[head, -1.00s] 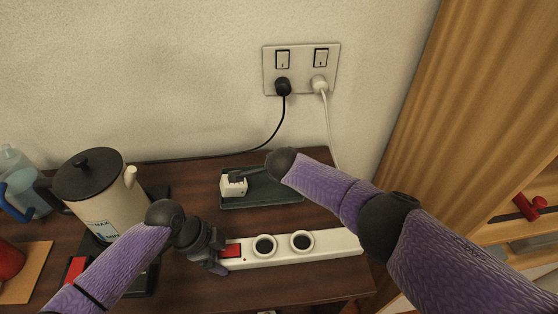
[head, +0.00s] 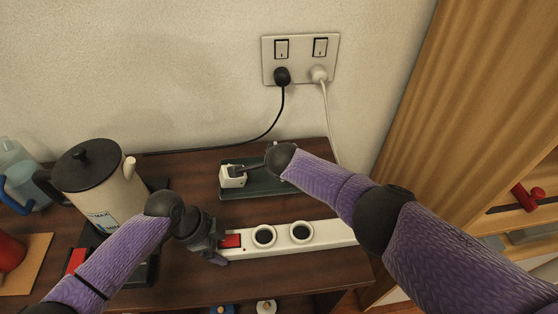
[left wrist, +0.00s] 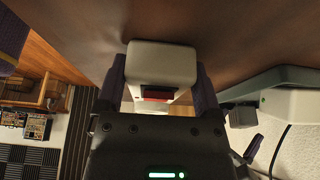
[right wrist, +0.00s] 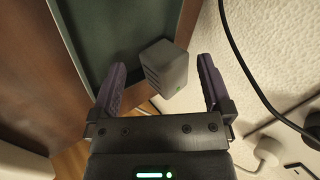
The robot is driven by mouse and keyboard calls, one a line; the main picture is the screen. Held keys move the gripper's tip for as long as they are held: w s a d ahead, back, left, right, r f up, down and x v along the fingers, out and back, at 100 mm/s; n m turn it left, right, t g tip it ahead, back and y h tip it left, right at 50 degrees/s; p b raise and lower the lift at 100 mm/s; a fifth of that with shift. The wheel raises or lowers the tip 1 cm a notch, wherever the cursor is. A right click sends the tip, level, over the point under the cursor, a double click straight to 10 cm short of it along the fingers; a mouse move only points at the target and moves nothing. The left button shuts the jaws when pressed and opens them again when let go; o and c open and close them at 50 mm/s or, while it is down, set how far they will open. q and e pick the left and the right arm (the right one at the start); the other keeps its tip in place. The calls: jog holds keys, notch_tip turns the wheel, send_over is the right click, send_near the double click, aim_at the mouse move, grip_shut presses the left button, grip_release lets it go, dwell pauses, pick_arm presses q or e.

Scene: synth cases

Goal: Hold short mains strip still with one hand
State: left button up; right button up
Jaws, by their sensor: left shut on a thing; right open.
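The short mains strip (head: 330,235) is a long white bar with a red switch (head: 231,241) and two round sockets. It lies along the front part of the dark table. My left gripper (head: 220,250) is shut on its left end. In the left wrist view the strip's end (left wrist: 163,60) sits between both fingers. My right arm hides part of the tray.
The green tray (head: 265,189) lies behind the strip. A cream kettle (head: 103,185) with a black lid stands left, near my left arm. A wall plate (head: 300,58) holds a black and a white plug with hanging cables.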

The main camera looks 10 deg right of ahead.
jog(key=v, duration=1.1)
jog(key=shift+s, duration=0.25)
jog(key=shift+r, duration=0.15)
pick_arm(q)
jog(key=o, duration=1.2)
jog(key=shift+c, duration=0.2)
jog(key=v, duration=1.2)
notch_tip(320, 180, up, 10)
jog(key=p, duration=1.1)
pick_arm(e)
notch_tip(320, 180, up, 12)
